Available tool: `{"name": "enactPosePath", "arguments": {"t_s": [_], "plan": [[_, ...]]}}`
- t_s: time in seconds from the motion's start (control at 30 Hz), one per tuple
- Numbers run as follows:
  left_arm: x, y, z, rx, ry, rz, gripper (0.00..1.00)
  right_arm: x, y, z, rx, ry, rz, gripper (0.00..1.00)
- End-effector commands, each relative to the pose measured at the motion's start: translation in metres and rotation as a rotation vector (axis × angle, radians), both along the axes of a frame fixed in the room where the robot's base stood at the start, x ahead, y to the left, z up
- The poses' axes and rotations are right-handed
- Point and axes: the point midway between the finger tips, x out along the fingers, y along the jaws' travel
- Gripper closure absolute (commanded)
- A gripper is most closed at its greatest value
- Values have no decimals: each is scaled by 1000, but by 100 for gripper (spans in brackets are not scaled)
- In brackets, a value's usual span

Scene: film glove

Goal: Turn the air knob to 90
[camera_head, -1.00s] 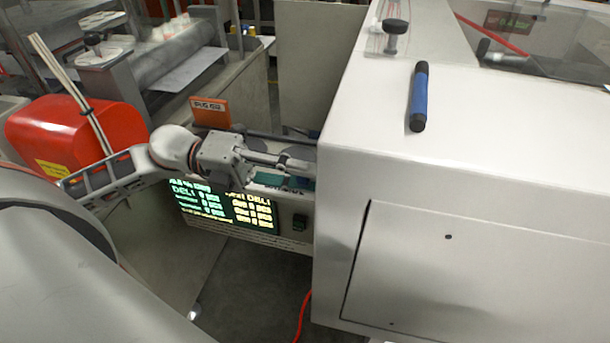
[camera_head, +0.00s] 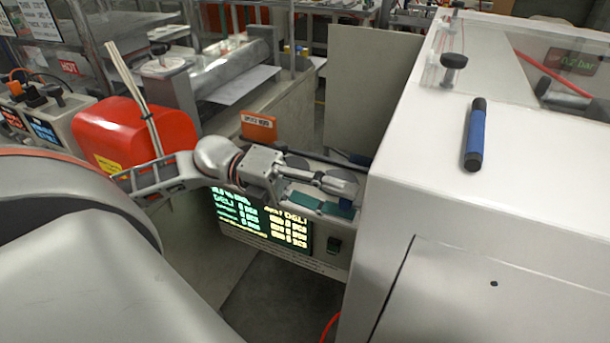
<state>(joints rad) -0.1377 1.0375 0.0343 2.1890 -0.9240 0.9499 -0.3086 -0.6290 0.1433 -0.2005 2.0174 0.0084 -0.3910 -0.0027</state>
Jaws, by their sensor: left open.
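No knob in view is legibly marked as air. A black knob (camera_head: 453,65) stands upright on a clear plate on top of the white machine (camera_head: 410,190), at the upper right. A small display reading in bar (camera_head: 575,62) shows behind it. My left gripper (camera_head: 345,186) is open and empty, above the grey unit with the lit screen (camera_head: 262,221), left of the white machine and well away from the black knob. My right gripper is out of view.
A blue-and-black marker (camera_head: 476,135) lies on the white machine's top. A red box (camera_head: 130,135) and an orange sign (camera_head: 258,127) stand near my left arm. A black switch (camera_head: 334,245) is on the grey unit's front. A red cable (camera_head: 330,325) hangs below.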

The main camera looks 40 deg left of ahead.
Motion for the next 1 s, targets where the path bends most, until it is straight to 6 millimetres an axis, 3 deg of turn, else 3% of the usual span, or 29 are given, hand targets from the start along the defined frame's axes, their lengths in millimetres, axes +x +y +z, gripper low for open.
{"name": "enactPosePath", "arguments": {"t_s": [0.6,1.0], "plan": [[-24,93,-1,1,0,1,58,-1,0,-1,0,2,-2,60],[-27,104,0,1,-2,0,58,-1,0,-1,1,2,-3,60]]}}
